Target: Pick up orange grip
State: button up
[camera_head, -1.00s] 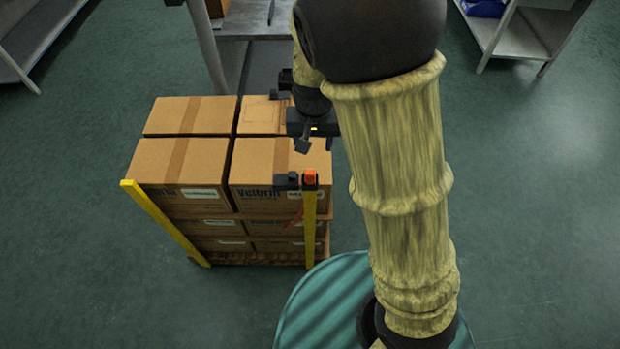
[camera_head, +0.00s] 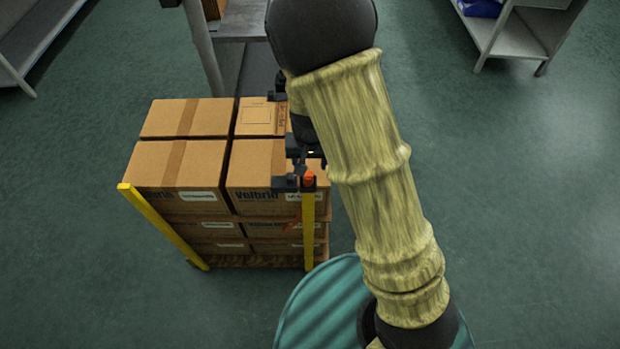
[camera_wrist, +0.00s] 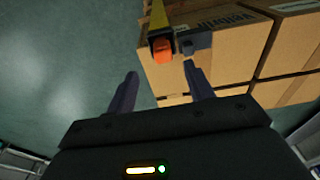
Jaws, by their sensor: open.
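The orange grip (camera_head: 309,178) sits at the top of a yellow post (camera_head: 309,230) at the front right corner of the stacked boxes, beside a small dark block. The grip also shows in the wrist view (camera_wrist: 162,51), beyond my fingertips and roughly in line with the gap between them. My gripper (camera_wrist: 156,70) is open and empty, its two dark fingers apart. In the head view my gripper (camera_head: 300,172) is just behind and above the grip, partly hidden by my arm. I cannot tell whether it touches the dark block there.
Cardboard boxes (camera_head: 180,165) stand stacked on a pallet (camera_head: 250,261), with another yellow post (camera_head: 160,222) at the left. A grey table (camera_head: 240,28) is behind them. Shelves stand at the far left (camera_head: 35,45) and far right (camera_head: 500,35). The floor at left is clear.

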aim_at(308, 173)
notch_tip(308, 173, down, 3)
jog(key=shift+w+r, duration=0.15)
jog(key=shift+a, duration=0.15)
jog(key=shift+f, duration=0.2)
jog(key=shift+f, duration=0.2)
jog(key=shift+w+f+p, duration=0.1)
jog(key=shift+w+f, duration=0.1)
jog(key=shift+f, duration=0.55)
jog(key=shift+w+f+p, duration=0.15)
jog(key=shift+f, duration=0.65)
jog(key=shift+w+f+p, duration=0.1)
jog(key=shift+w+f, duration=0.1)
jog(key=shift+f, duration=0.55)
